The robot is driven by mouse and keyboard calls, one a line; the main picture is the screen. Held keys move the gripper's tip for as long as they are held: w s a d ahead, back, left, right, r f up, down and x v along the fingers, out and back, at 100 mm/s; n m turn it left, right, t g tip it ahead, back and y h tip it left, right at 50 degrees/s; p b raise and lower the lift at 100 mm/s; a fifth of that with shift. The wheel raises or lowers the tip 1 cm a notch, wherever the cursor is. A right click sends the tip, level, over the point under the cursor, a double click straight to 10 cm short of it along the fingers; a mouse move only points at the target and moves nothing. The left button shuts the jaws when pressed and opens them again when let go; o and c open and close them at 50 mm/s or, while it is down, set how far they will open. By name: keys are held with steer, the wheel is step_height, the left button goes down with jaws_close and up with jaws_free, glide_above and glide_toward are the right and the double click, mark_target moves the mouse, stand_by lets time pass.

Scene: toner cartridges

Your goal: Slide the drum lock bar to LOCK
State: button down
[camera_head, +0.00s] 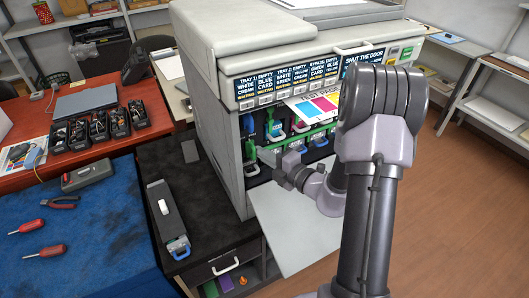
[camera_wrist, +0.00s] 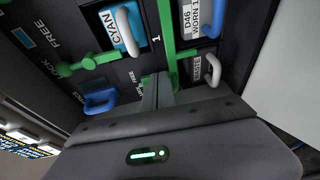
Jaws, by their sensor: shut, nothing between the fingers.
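The open printer bay (camera_head: 290,140) holds several cartridges with handles. In the wrist view a green bar with a knobbed end (camera_wrist: 88,63) lies across the dark panel at left, near lettering that reads FREE and a partly legible word. A longer green strip (camera_wrist: 167,40) runs beside the numeral 1. I cannot tell for sure which green part is the drum lock bar. My gripper (camera_head: 265,156) reaches into the bay from the right. Its fingers (camera_wrist: 157,90) are shut and empty, pointing at the panel to the right of the knobbed bar. Contact is not clear.
Close to the fingers are a blue handle (camera_wrist: 100,100), a white handle (camera_wrist: 212,68) and a CYAN-labelled cartridge (camera_wrist: 117,33). The white open door (camera_head: 290,225) lies below the bay. A loose dark cartridge (camera_head: 168,220) rests on the black cabinet top.

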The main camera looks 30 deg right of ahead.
steer(key=shift+a, duration=0.5)
steer(key=v, duration=0.7)
steer(key=shift+s+a+f, duration=0.2)
steer(key=shift+f, duration=0.2)
